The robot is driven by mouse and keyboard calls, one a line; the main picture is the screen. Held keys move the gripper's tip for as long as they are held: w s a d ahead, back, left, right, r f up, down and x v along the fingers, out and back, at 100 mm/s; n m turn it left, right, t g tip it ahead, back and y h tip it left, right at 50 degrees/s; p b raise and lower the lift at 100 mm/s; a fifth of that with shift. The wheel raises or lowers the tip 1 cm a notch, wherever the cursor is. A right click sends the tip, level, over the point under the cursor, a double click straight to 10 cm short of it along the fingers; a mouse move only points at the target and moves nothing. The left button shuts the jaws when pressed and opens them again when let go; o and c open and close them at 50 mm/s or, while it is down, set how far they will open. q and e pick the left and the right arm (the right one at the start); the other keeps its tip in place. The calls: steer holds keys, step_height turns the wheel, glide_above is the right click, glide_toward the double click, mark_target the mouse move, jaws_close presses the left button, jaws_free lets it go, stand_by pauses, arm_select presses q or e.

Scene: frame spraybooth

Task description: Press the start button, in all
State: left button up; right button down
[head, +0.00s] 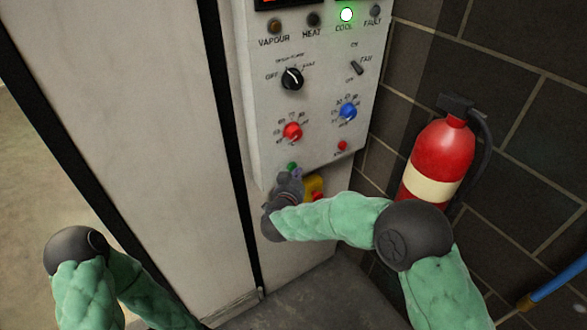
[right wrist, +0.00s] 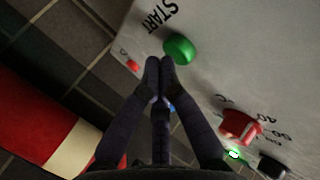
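The green start button (head: 292,166) sits at the lower left of the grey control panel (head: 262,120). In the right wrist view the green button (right wrist: 180,49) stands out from the panel beside the printed word START. My right gripper (head: 294,174) is just below it in the head view. In the right wrist view my right gripper's fingers (right wrist: 160,64) are together and empty, their tips just beside the button's lower left edge. I cannot tell whether they touch it. My left arm shows at the lower left of the head view, but its gripper does not.
The panel carries a red knob (head: 292,131), a blue knob (head: 348,111), a black selector (head: 292,79) and a lit green COOL lamp (head: 347,14). A yellow and red fitting (head: 314,186) is beside my right gripper. A red fire extinguisher (head: 440,160) stands at the right.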

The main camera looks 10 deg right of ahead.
steer(key=shift+w+a, duration=0.15)
steer(key=shift+w, duration=0.25)
stand_by(0.4)
steer(key=shift+s, duration=0.1)
steer(key=shift+s+d+p, duration=0.3)
steer(key=shift+s+p, duration=0.05)
steer(key=shift+s, duration=0.4)
steer(key=shift+s, duration=0.1)
steer(key=s, duration=0.1)
steer(key=s+d+p, duration=0.1)
steer(key=s, duration=0.2)
steer(key=shift+s+d, duration=0.25)
steer(key=shift+d, duration=0.1)
stand_by(0.8)
